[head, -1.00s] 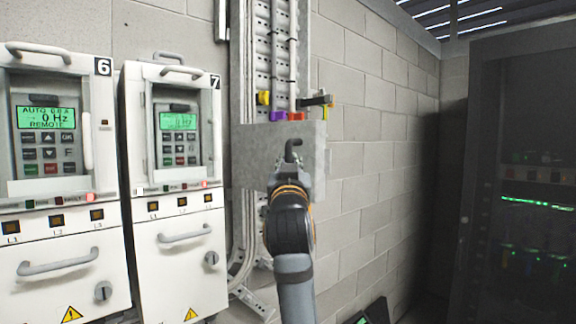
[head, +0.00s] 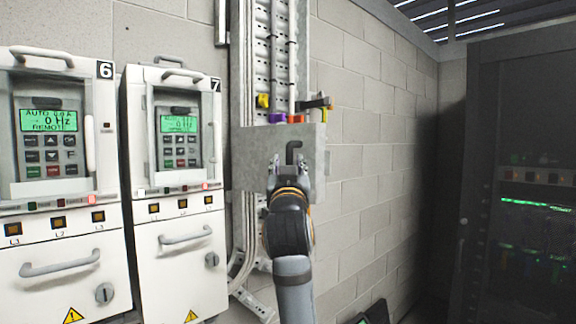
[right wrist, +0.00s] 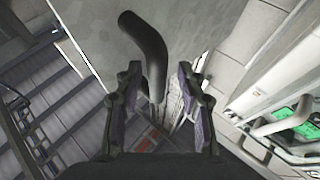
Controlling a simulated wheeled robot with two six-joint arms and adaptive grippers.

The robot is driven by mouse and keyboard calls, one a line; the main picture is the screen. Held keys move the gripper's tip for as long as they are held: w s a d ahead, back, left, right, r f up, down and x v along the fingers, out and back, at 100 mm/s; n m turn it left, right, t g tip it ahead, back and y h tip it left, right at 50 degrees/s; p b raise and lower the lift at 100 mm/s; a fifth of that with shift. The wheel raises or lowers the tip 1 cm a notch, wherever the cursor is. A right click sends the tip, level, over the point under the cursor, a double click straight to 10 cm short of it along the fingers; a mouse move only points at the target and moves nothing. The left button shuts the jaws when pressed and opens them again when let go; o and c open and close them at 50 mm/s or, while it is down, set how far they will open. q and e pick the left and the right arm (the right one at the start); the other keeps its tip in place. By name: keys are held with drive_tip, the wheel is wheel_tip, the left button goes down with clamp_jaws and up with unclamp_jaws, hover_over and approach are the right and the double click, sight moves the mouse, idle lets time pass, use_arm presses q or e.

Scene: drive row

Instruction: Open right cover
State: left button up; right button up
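A grey metal box cover (head: 252,157) is mounted on the vertical cable ladder right of drive 7. A bent black handle (head: 292,147) sticks out from its front. My right gripper (head: 288,166) is just below and in front of the handle, fingers apart. In the right wrist view the black handle (right wrist: 147,45) hangs with its lower end between the open fingers (right wrist: 158,85), with gaps on both sides. My left gripper is not in view. Which panel the task calls the right cover cannot be told for sure.
Drive 7 (head: 180,250) and drive 6 (head: 62,240) stand at the left, with handles sticking out. A block wall (head: 365,150) is behind. A dark cabinet (head: 520,130) is at the far right. Coloured clamps (head: 276,117) sit above the box.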

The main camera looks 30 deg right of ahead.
drive_tip(key=v, duration=0.7)
drive_tip(key=shift+s, duration=0.25)
drive_tip(key=shift+a, duration=0.1)
